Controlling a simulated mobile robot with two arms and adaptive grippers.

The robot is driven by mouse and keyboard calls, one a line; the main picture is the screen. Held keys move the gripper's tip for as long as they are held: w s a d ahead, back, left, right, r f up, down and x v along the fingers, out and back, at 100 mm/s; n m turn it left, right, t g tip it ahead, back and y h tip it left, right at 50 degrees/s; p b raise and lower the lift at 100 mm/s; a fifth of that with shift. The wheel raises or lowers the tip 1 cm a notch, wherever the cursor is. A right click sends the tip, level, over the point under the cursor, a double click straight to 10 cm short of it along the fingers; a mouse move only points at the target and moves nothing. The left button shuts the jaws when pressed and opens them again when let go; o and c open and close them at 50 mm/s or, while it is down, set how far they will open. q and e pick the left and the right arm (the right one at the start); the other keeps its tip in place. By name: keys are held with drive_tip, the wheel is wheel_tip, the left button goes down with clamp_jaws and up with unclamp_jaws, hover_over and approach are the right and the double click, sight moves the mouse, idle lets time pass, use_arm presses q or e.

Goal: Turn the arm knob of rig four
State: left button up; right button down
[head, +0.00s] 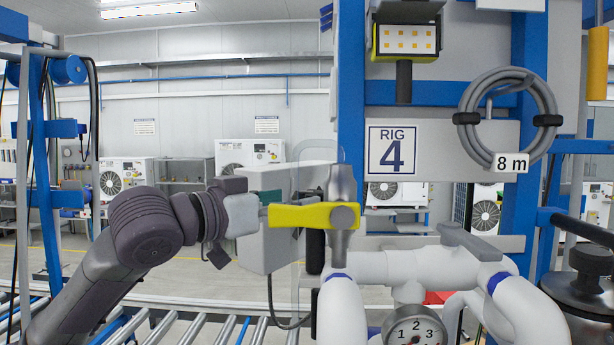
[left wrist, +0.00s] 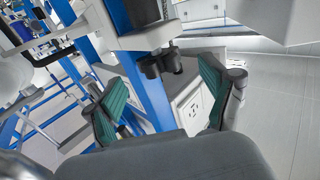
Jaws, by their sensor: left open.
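A dark knob-like part (left wrist: 160,63) is seen beyond the fingertips, under a grey body. I cannot tell for sure that it is the arm knob. My right gripper is not in view.
White pipes (head: 420,268) with a round gauge (head: 414,331) stand right of the box. A coiled grey hose (head: 508,77) hangs at upper right. A roller conveyor (head: 180,328) runs along the bottom left. Open floor lies behind.

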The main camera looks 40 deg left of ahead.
sight(306, 193)
use_arm(q)
drive_tip(key=shift+p+x, duration=0.5)
drive_tip(key=shift+x, duration=0.7)
drive_tip(key=shift+w+d, duration=0.15)
drive_tip(key=shift+w, duration=0.4)
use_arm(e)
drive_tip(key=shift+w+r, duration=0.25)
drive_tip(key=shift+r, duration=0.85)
use_arm(q)
drive_tip(key=c, duration=1.2)
drive_tip(key=shift+o, duration=0.2)
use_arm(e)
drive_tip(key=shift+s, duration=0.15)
